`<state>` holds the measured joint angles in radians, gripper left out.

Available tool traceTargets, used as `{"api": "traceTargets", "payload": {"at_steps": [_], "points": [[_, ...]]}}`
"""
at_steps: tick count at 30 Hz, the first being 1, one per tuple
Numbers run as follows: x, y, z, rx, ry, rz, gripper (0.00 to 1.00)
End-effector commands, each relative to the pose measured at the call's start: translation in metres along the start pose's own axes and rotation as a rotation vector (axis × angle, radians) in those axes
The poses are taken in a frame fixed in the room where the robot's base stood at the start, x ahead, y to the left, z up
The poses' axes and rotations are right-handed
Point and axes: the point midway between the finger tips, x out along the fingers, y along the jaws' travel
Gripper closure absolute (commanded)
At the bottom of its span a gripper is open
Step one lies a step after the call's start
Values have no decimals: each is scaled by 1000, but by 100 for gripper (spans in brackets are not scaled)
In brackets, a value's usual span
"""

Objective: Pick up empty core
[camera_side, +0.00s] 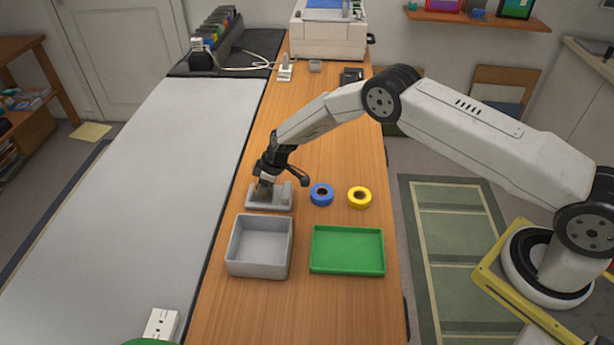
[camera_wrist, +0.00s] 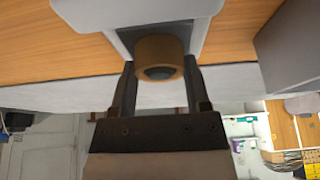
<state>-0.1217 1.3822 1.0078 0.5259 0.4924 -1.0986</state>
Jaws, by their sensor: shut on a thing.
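The empty core (camera_wrist: 160,48) is a short brown ring with a dark centre. In the wrist view it sits between the two fingers of my gripper (camera_wrist: 159,75), which is shut on it. The core is at the grey tape dispenser (camera_side: 283,197), on the wooden bench. In the side view my gripper (camera_side: 264,183) points down over the dispenser's left part and covers most of the core. I cannot tell whether the core still touches the dispenser.
A blue tape roll (camera_side: 321,194) and a yellow tape roll (camera_side: 359,197) lie right of the dispenser. In front are a grey bin (camera_side: 234,257) and an empty green tray (camera_side: 347,271). A printer (camera_side: 328,40) stands at the back.

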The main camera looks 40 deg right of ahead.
Motion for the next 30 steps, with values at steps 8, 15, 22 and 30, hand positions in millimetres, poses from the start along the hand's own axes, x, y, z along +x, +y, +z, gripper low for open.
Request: {"api": "traceTargets", "payload": {"at_steps": [8, 15, 22, 30], "points": [[-6, 1, -3, 0, 1, 1, 95], [-24, 0, -10, -1, -1, 1, 95], [-46, -7, -9, 0, -2, 0, 95], [-79, -20, -2, 2, -1, 1, 95]]}}
